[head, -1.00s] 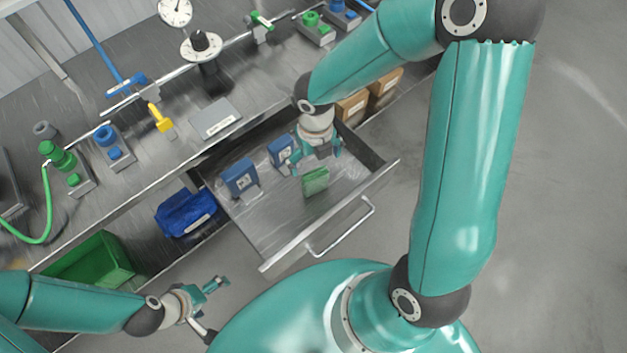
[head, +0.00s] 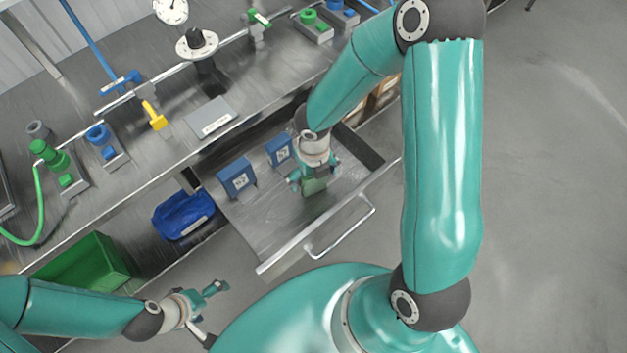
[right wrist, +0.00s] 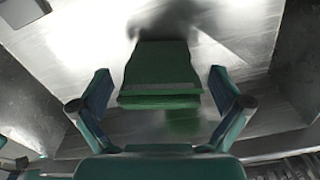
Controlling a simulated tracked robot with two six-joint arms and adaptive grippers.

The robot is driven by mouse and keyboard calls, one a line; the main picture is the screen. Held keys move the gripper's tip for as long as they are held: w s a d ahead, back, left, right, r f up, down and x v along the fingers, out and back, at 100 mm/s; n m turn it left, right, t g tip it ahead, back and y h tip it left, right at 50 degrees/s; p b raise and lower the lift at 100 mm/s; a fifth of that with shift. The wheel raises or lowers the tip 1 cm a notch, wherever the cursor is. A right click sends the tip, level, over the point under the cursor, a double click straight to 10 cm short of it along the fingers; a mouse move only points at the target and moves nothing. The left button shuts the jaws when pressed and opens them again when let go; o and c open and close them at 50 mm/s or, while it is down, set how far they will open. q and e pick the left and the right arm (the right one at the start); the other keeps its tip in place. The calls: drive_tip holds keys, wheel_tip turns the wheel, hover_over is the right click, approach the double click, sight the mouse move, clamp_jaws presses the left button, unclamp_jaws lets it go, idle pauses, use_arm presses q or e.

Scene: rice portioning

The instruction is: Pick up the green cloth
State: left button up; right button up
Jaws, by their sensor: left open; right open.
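The green cloth (head: 313,187) lies folded in the open drawer (head: 262,222), partly hidden by my right gripper in the head view. In the right wrist view the cloth (right wrist: 160,72) sits between the two spread fingers, with a gap on each side. My right gripper (right wrist: 160,105) is open and empty over it; it also shows in the head view (head: 310,184). My left gripper (head: 212,310) is open and empty at the lower left, outside the drawer.
Two blue blocks with white labels, one on the left (head: 238,178) and one on the right (head: 279,150), stand in the drawer behind the cloth. The drawer handle (head: 342,235) is at the front.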

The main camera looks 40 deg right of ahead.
drive_tip(key=c, duration=1.2)
drive_tip(key=shift+r, duration=0.15)
